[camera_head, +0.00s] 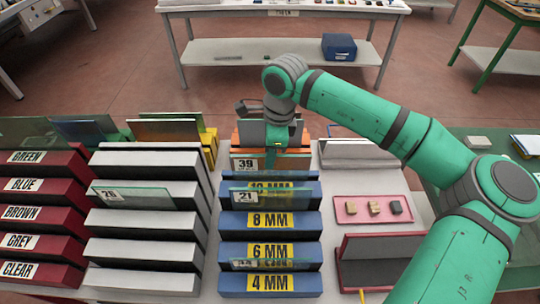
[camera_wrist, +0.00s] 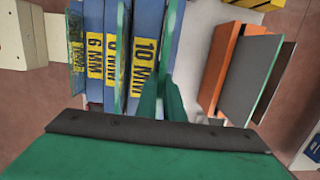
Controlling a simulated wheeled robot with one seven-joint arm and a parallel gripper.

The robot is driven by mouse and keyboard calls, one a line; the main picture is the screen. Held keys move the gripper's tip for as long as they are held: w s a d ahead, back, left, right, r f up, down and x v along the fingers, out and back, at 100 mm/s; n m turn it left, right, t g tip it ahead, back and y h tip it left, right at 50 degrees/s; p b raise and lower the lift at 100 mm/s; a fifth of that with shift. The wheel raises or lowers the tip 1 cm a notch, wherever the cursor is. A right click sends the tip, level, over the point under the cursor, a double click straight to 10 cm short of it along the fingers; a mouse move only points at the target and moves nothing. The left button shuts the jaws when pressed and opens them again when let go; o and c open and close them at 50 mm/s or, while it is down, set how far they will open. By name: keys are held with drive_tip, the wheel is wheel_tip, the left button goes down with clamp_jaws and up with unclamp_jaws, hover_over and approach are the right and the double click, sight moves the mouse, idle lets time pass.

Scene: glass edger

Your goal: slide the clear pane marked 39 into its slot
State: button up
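The clear pane marked 39 (camera_head: 299,163) stands upright at the far end of the blue rack, just behind the 10 MM step (camera_head: 306,189). Its white label faces the head camera. My gripper (camera_head: 277,150) is at the pane's top edge and appears shut on it. In the wrist view, my gripper's green fingers (camera_wrist: 162,98) close around the pane's edge (camera_wrist: 173,35), beside the 10 MM label (camera_wrist: 144,61). I cannot tell whether the pane's lower edge is in a slot, as the rack steps hide it.
Pane 21 (camera_head: 275,197) and another labelled pane (camera_head: 290,264) stand in the blue rack. Pane 26 (camera_head: 150,197) stands in the white rack (camera_head: 145,221). An orange rack (camera_wrist: 218,65) with grey panes stands close behind my gripper. A pink tray (camera_head: 371,219) lies right.

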drive_tip(key=o, duration=0.5)
wheel_tip(320, 180, up, 11)
drive_tip(key=d, duration=0.1)
idle(0.3)
drive_tip(key=shift+d+f, duration=0.1)
drive_tip(key=shift+f, duration=0.05)
idle(0.4)
